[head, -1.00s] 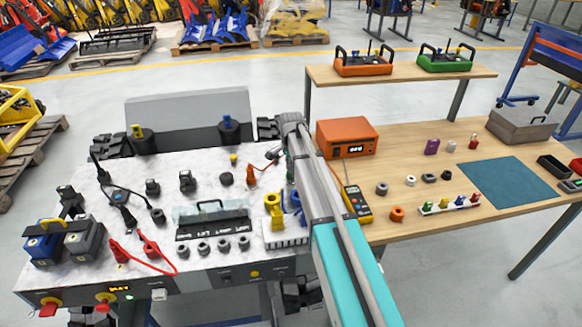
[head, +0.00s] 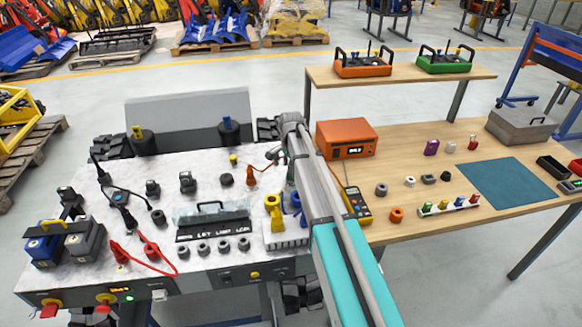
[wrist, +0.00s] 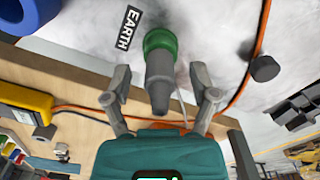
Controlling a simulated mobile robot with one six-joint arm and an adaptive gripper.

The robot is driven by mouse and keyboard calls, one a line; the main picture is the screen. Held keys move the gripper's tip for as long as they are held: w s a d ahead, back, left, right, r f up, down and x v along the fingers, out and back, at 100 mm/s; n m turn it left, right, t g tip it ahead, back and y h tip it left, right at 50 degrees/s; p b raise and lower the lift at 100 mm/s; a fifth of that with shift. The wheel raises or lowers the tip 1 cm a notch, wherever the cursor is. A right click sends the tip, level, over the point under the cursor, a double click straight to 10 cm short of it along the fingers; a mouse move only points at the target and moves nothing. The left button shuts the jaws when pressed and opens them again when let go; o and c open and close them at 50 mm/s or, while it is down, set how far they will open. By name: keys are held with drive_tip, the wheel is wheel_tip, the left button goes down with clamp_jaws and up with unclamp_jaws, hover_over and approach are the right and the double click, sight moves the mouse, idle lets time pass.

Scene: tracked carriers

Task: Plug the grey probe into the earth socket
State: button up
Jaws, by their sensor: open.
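In the wrist view, the grey probe (wrist: 158,88) stands with its front end in the green collar of the earth socket (wrist: 158,40). The black EARTH label (wrist: 124,30) lies beside the collar. My gripper (wrist: 160,72) is open, with one finger on each side of the probe and a visible gap on both sides. A thin pale lead runs from the probe's back end beside the right finger. How deep the probe sits inside the collar is hidden. In the head view my arm hides most of the socket and probe.
An orange cable (wrist: 237,95) curves close to the right finger. A dark knob (wrist: 264,68) is farther right. In the head view, a yellow multimeter (head: 356,203) and an orange box (head: 346,138) stand just right of my arm; blue and yellow holders (head: 275,208) stand left.

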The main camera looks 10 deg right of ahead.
drive_tip(key=shift+r+p, duration=3.95)
drive_tip(key=shift+s, duration=0.1)
drive_tip(key=s+n, duration=0.4)
drive_tip(key=s, duration=0.5)
drive_tip(key=s+n, duration=0.4)
drive_tip(key=s, duration=0.6)
drive_tip(key=s+n, duration=0.4)
drive_tip(key=s, duration=0.6)
